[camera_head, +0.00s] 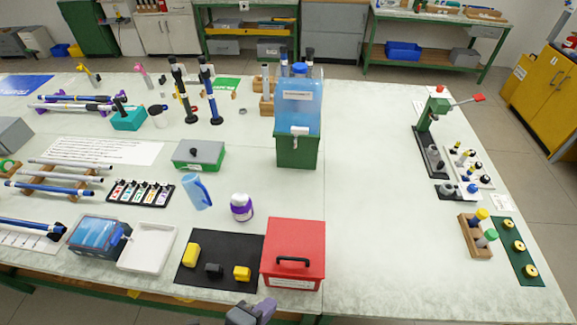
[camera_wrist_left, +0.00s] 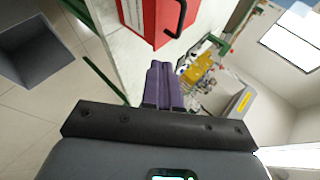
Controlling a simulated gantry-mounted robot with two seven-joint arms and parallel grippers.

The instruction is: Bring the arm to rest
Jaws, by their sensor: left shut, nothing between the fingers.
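My left gripper (camera_head: 252,312) shows at the bottom edge of the head view, just in front of the table's front edge and below the red box. In the left wrist view its purple fingers (camera_wrist_left: 163,85) lie side by side, shut with nothing between them. The red box (camera_head: 293,252) with a black handle stands close by at the table's front edge; it also shows at the top of the wrist view (camera_wrist_left: 160,25). Most of my left arm is hidden below the head view. My right gripper is not in view.
A black mat (camera_head: 218,277) with yellow and black pieces lies left of the red box. A white tray (camera_head: 148,250) and rods on a wooden rack (camera_head: 50,172) are farther left. A blue-topped water tank (camera_head: 299,108) stands mid-table.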

